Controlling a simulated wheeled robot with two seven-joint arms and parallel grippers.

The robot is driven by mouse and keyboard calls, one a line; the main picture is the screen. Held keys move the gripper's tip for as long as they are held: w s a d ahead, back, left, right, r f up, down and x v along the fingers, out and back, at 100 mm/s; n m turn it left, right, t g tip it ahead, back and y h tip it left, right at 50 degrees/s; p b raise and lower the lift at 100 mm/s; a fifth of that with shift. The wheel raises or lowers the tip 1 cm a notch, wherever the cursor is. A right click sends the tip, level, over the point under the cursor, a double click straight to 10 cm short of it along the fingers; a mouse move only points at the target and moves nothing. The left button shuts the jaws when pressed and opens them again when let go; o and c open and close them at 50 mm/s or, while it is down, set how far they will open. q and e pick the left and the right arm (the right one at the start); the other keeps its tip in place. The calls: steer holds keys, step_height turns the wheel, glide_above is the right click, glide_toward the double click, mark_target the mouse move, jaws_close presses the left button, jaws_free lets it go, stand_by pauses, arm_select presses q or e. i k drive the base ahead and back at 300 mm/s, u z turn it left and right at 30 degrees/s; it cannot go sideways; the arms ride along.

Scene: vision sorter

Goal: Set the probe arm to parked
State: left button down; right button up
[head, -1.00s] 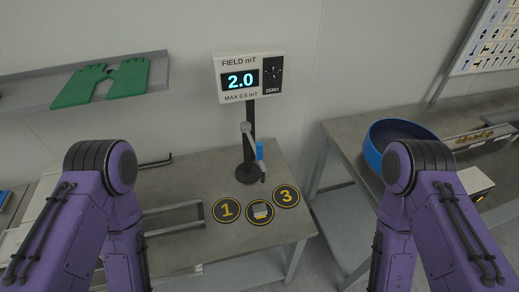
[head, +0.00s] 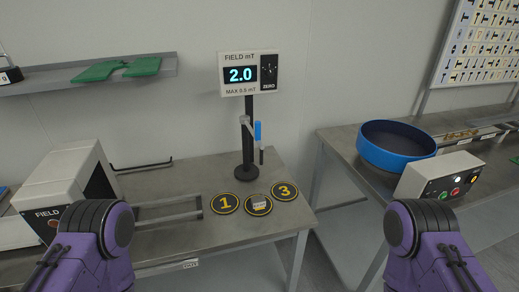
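The probe arm (head: 246,126) is a short grey link on the black post of the field meter. A blue handle or probe (head: 258,131) with a dark tip hangs from its end, just right of the post. The meter display (head: 240,74) reads 2.0 under "FIELD mT", with "MAX 0.5 mT" below and a black ZERO panel (head: 269,72) at its right. A small grey block (head: 260,203) sits on the middle of three round dark markers. My two purple arms show at the lower left and lower right; both grippers are out of view.
The grey table (head: 180,245) carries markers 1 (head: 225,204) and 3 (head: 285,191), a rail frame (head: 170,212) and a white box labelled FIELD (head: 70,180). Right bench: blue bowl (head: 397,150), button box (head: 440,181). A gap separates the tables.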

mark_target(253, 133)
steer(key=u, duration=0.1)
steer(key=k, duration=0.55)
steer(key=z, duration=0.8)
steer(key=i, duration=1.25)
steer(key=u, duration=0.75)
